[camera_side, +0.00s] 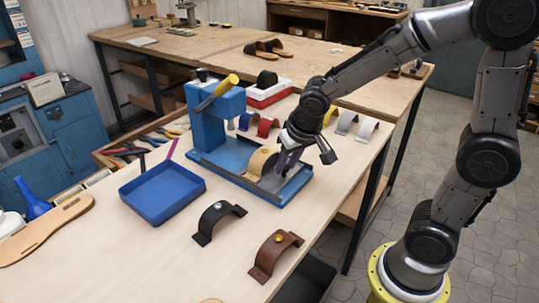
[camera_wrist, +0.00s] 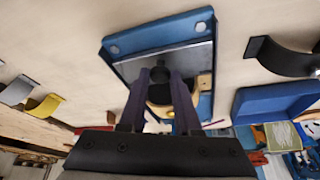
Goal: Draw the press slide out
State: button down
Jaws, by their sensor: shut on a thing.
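The blue press (camera_side: 212,118) stands on the workbench with a yellow-handled lever on top. Its blue base (camera_side: 294,188) reaches forward to the right, and in the wrist view this base (camera_wrist: 117,44) frames a grey metal slide plate (camera_wrist: 185,58). A tan strap (camera_side: 258,160) arches over the slide close to the press. My gripper (camera_side: 279,172) is low over the slide, in front of the strap. In the wrist view my gripper (camera_wrist: 160,85) has its fingers on both sides of a dark round knob (camera_wrist: 159,74), shut on it. The fingers hide part of the slide.
A black strap (camera_side: 215,222) and a brown strap (camera_side: 273,254) stand in front. Grey and white straps (camera_side: 362,127) stand behind my gripper. Bare bench lies between the base and the front straps.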

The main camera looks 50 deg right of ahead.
jog(key=shift+s, duration=0.9)
jog(key=c, duration=0.6)
grip_release()
jog(key=v, duration=1.4)
jog(key=shift+s+f, duration=0.1)
